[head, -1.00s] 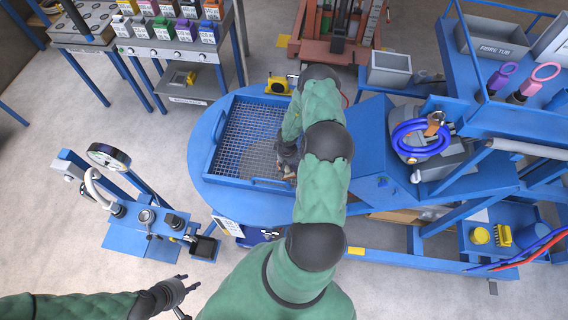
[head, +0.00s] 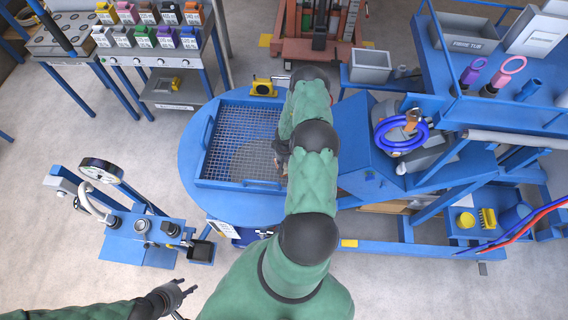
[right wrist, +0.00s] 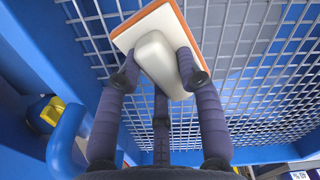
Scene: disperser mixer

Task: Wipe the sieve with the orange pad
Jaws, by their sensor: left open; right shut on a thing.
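The sieve (head: 225,128) is a blue-framed wire mesh tray on a round blue table, with a darker rounded patch at its lower right. My right gripper (head: 281,153) is over the sieve's right side, largely hidden by my arm in the head view. In the right wrist view my right gripper (right wrist: 158,70) is shut on the pale handle of the orange pad (right wrist: 127,36). The pad has an orange edge and lies close over the mesh (right wrist: 255,45); contact is hard to tell. My left gripper (head: 176,298) is open and empty at the bottom left.
A yellow device (head: 263,87) sits at the table's (head: 190,165) far edge. A press with a gauge (head: 101,170) stands at left. A blue machine with a coiled hose (head: 402,135) is close on the right.

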